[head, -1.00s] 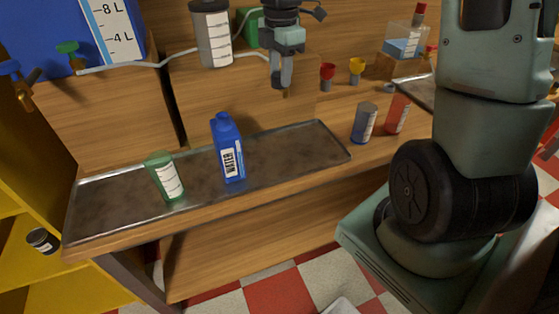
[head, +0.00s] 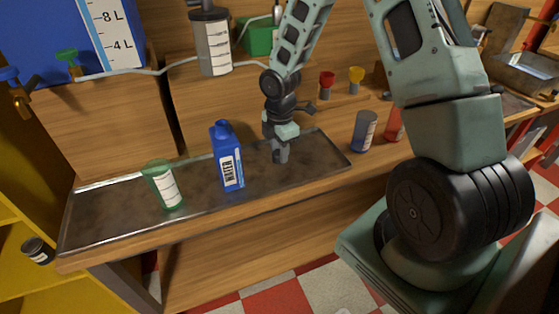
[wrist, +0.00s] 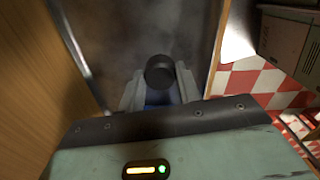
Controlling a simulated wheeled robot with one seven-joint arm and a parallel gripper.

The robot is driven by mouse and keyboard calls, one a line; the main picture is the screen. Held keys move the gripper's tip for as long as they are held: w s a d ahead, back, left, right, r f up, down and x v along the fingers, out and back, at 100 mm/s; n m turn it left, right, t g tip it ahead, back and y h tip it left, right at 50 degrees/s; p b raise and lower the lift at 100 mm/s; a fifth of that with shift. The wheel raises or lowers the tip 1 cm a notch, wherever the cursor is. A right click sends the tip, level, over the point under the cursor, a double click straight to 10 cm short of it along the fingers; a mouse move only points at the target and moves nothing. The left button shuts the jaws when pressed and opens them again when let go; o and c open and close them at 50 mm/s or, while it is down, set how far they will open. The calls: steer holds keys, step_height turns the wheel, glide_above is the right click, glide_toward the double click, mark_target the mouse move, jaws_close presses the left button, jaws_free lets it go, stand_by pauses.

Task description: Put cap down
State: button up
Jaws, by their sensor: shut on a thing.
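My gripper (head: 280,157) points down over the right part of the metal tray (head: 110,218), to the right of the blue water bottle (head: 227,160). In the wrist view my gripper (wrist: 160,82) is shut on a small dark round cap (wrist: 160,70), with a bit of blue showing between the fingers. In the head view the cap is too small to make out at the fingertips. I cannot tell whether it touches the tray. The bottle stands upright on the tray and no cap shows on its neck.
A green cup (head: 163,187) stands at the tray's left. A grey-blue cup (head: 364,132) and a red cup (head: 395,124) stand on the wooden bench right of the tray. The tray between bottle and right edge is otherwise clear.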

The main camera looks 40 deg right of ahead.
steer(key=shift+f, duration=2.05)
steer(key=shift+f, duration=0.15)
steer(key=o, duration=1)
steer(key=shift+c, duration=0.2)
